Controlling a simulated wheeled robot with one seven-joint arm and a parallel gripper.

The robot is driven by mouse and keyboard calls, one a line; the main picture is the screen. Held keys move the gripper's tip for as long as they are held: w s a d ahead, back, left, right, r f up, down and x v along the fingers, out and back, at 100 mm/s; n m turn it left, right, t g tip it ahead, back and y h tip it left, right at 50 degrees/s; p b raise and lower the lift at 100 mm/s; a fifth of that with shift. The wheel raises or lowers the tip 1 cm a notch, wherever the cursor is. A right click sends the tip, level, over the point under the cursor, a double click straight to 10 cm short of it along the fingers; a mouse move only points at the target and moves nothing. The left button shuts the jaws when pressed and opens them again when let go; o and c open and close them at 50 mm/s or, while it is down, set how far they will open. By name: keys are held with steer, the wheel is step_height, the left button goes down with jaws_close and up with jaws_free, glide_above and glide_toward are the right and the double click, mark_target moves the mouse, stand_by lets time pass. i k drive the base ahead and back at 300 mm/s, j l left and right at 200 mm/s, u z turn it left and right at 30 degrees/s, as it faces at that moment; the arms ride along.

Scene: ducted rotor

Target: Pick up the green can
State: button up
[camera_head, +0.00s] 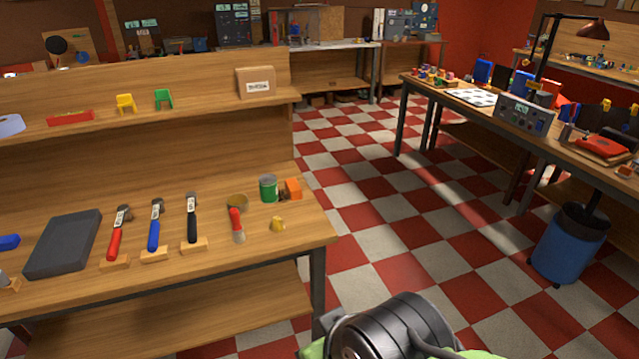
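The green can (268,189) stands upright on the wooden workbench (190,270), near its right end. An orange block (293,188) and a small dark brown item sit just to its right. A round tan item (237,202) lies to its left. My arm shows at the bottom of the view, dark and green, beyond the bench's right end and apart from the can. My gripper's fingers cannot be made out.
A red-and-white tool (236,224) and a small yellow item (277,224) lie in front of the can. Three handled tools and a dark grey slab (64,243) are further left. A shelf with a cardboard box (255,82) is above. Checkered floor is open to the right.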

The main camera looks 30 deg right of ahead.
mark_target(268, 182)
steer(key=z, duration=0.4)
steer(key=i+l+u, duration=0.1)
steer(key=i+u, duration=0.3)
steer(key=i+l+u, duration=0.25)
steer(key=i+u, duration=0.15)
steer(key=i+l+u, duration=0.4)
